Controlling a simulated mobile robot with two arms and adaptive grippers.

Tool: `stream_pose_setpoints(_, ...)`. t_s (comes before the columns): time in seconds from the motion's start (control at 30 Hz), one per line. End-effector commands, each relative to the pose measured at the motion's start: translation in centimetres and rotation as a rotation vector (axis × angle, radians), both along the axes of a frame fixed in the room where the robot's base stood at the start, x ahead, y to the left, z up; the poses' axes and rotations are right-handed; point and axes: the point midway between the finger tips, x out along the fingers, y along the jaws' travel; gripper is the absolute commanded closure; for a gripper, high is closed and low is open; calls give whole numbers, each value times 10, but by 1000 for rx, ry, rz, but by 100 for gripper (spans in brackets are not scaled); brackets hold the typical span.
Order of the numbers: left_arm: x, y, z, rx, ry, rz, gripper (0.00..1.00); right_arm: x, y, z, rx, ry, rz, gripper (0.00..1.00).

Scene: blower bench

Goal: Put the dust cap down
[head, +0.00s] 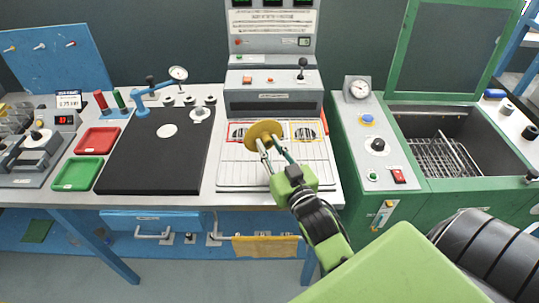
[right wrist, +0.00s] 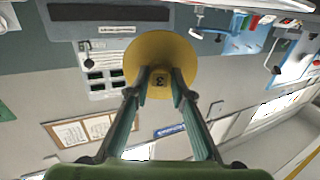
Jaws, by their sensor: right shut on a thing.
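The dust cap (head: 263,134) is a round yellow-brown disc with a knob in its middle. My right gripper (head: 271,150) is shut on it and holds it over the front of the blower station, in front of the grille. In the right wrist view the cap (right wrist: 160,50) faces me, its knob marked with a dark figure between the fingertips (right wrist: 160,82). The cap hides part of the left red-outlined marking on the station's surface. I cannot tell the exact gap between cap and surface. My left gripper is not in view.
A black mat (head: 150,165) lies left of the station, with a red tray (head: 97,140) and a green tray (head: 77,174) beside it. A green-framed tank with a wire basket (head: 440,160) is at right.

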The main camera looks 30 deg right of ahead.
Motion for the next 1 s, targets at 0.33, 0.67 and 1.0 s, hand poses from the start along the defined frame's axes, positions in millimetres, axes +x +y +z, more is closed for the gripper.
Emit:
stream_pose_setpoints(0.33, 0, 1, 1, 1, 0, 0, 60, 5, -2, -37, -1, 1, 0, 100)
stream_pose_setpoints(0.67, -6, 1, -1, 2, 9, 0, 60, 5, -2, -40, -1, 0, 0, 100)
stream_pose_setpoints(1.0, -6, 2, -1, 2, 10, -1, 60, 4, -2, -40, -1, 1, 0, 62)
